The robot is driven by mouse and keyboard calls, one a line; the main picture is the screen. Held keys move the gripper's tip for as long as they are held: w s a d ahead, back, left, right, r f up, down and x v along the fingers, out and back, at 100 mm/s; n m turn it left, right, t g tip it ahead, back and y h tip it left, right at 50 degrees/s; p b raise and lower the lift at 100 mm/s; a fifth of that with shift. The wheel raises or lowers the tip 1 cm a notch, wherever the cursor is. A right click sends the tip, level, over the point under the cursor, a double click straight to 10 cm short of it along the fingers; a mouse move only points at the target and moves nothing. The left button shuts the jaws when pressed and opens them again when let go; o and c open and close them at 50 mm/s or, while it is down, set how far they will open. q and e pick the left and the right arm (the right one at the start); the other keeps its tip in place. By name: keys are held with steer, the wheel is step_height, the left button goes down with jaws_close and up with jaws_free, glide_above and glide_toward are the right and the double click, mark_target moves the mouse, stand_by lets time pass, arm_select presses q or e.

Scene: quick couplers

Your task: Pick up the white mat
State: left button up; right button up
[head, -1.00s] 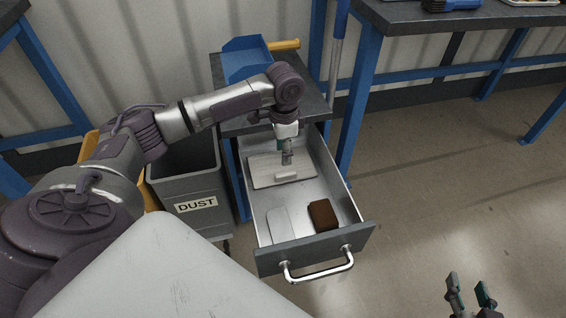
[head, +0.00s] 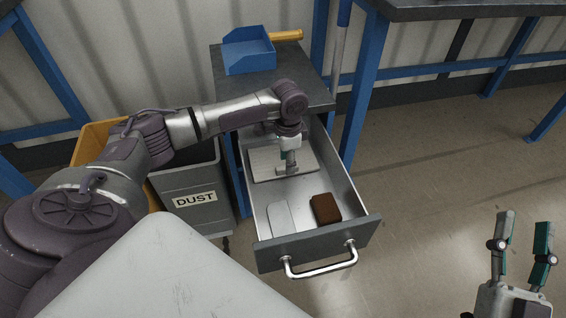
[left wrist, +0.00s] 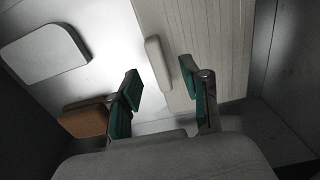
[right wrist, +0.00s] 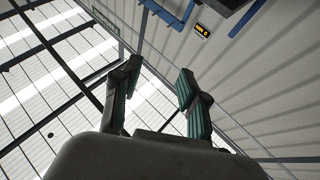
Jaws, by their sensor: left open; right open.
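A whitish ribbed mat (head: 263,166) lies flat at the back of the open drawer; it fills the upper middle of the left wrist view (left wrist: 205,40). A pale raised bar (left wrist: 157,60) sits along its near edge. My left gripper (head: 287,168) is open, pointing down over this bar. In the left wrist view its fingertips (left wrist: 160,78) show on either side of the bar; contact is not clear. A smooth white rounded pad (head: 283,218) lies at the drawer's front left. My right gripper (head: 524,222) is open and empty, off to the right above the floor.
A brown block (head: 326,208) lies in the drawer (head: 362,225) beside the white pad. The drawer walls close in around my left gripper. A grey dust bin (head: 190,178) stands left of it. A blue dustpan (head: 250,55) sits on the cabinet top. Floor at right is free.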

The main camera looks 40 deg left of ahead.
arm_select(q)
steer(key=shift+f+b, duration=0.35)
steer(key=shift+f, duration=0.7)
jaws_close()
arm_select(e)
steer(key=s+r+t, duration=0.2)
steer(key=r, duration=0.1)
steer(key=shift+s+r+t+y, duration=0.1)
steer(key=shift+t+y, duration=0.2)
